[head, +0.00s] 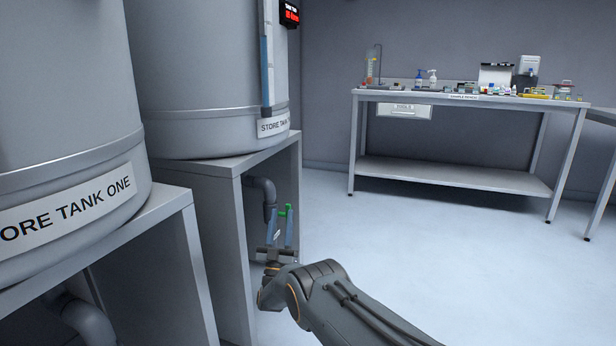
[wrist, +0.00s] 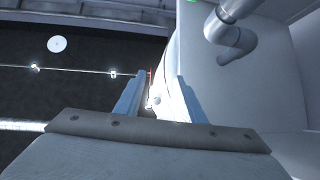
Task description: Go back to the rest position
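My gripper (head: 281,217) is in front of the stand of store tank two in the head view, near the dark outlet pipe. In the wrist view its two fingers (wrist: 160,80) stand apart with a gap, and I see nothing held between them. A small green part (head: 286,210) shows by the fingertips in the head view; I cannot tell whether they touch it. A bit of green also shows at the top edge of the wrist view (wrist: 190,1). My arm reaches in from the lower right.
Store tank one (head: 60,110) and store tank two (head: 205,80) stand on grey stands at left. A grey pipe (head: 262,195) comes down under tank two; a pipe also shows in the wrist view (wrist: 228,35). A bench (head: 450,178) with bottles stands at the back. The floor between is clear.

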